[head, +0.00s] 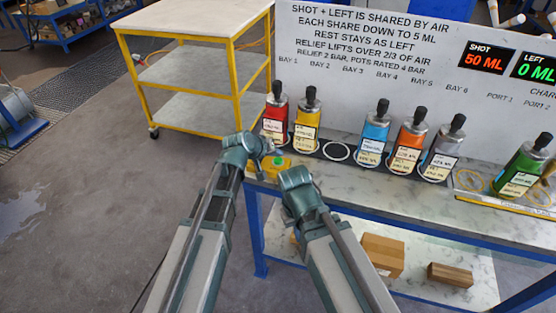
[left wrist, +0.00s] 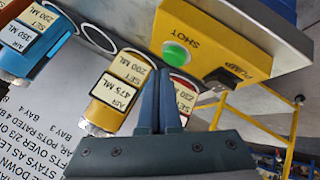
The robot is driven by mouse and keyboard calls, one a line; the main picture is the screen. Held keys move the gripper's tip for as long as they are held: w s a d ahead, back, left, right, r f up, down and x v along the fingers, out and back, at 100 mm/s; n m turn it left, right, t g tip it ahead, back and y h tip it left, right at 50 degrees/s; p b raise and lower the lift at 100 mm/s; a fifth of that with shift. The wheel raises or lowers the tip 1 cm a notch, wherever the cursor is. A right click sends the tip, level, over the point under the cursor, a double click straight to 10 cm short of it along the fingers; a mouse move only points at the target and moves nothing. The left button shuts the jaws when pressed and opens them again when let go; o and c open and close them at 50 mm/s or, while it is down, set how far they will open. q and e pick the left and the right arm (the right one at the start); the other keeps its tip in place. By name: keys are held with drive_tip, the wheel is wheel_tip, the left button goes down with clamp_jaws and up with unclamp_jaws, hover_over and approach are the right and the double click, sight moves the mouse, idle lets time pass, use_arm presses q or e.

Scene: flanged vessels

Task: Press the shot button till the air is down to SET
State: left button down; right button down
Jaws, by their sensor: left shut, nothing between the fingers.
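The yellow pump box (left wrist: 200,35), marked SHOT and PUMP, carries a green shot button (left wrist: 176,56). In the head view the button (head: 278,161) is at the bench's left front corner. My left gripper (left wrist: 164,74) is shut and empty, its tips just below the button in the picture; I cannot tell whether they touch. In the head view it (head: 268,151) is beside the box. A yellow vessel (left wrist: 118,92) reads SET 200 ML, AIR 475 ML.
Red (head: 275,118), blue (head: 375,132), orange (head: 409,142) and grey (head: 446,148) vessels stand in bays; bay 3's ring (head: 336,151) is empty. The sign board (head: 360,50) shows SHOT 50 ML and 0 ML. A yellow-framed cart (head: 195,30) stands left.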

sight(277, 162)
use_arm(q)
drive_tip(key=shift+f, duration=0.15)
drive_tip(key=shift+f+b, duration=0.3)
drive_tip(key=shift+b, duration=0.15)
drive_tip(key=shift+f+b, duration=0.45)
idle(0.8)
drive_tip(key=shift+r, duration=0.1)
drive_tip(key=shift+r+p, duration=0.85)
drive_tip(key=shift+p, duration=0.05)
wheel_tip(277, 162, up, 5)
drive_tip(key=p, duration=0.5)
